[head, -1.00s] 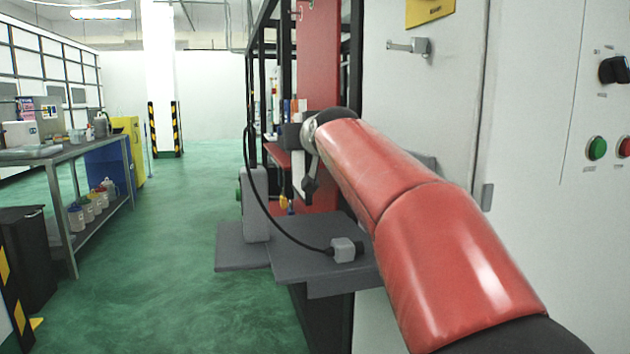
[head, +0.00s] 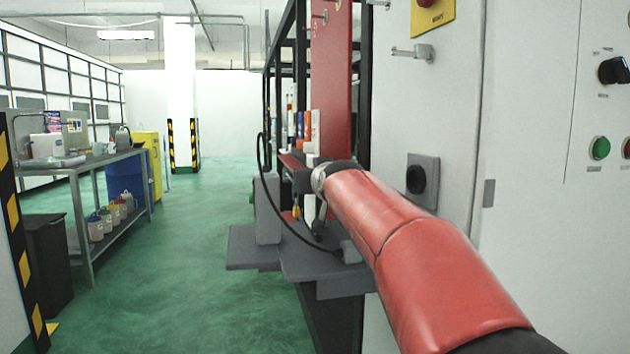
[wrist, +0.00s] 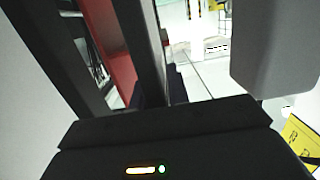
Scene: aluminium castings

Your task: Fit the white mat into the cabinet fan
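A grey square plate with a black round middle (head: 422,180) is on the cabinet front (head: 440,110) in the head view, just above my red arm; it looks like the cabinet fan. My arm reaches forward along the cabinet, and its far end is beside a grey shelf. My gripper (wrist: 165,135) shows in the wrist view as a broad dark body at the bottom; I cannot make out its fingertips or whether it holds anything. I cannot pick out the white mat for certain in either view.
A red upright panel (head: 332,80) and a black rack stand beyond the arm's end. The grey shelf (head: 325,268) with a black cable juts out below it. A workbench (head: 85,165) stands at left. The green floor (head: 210,240) between is clear.

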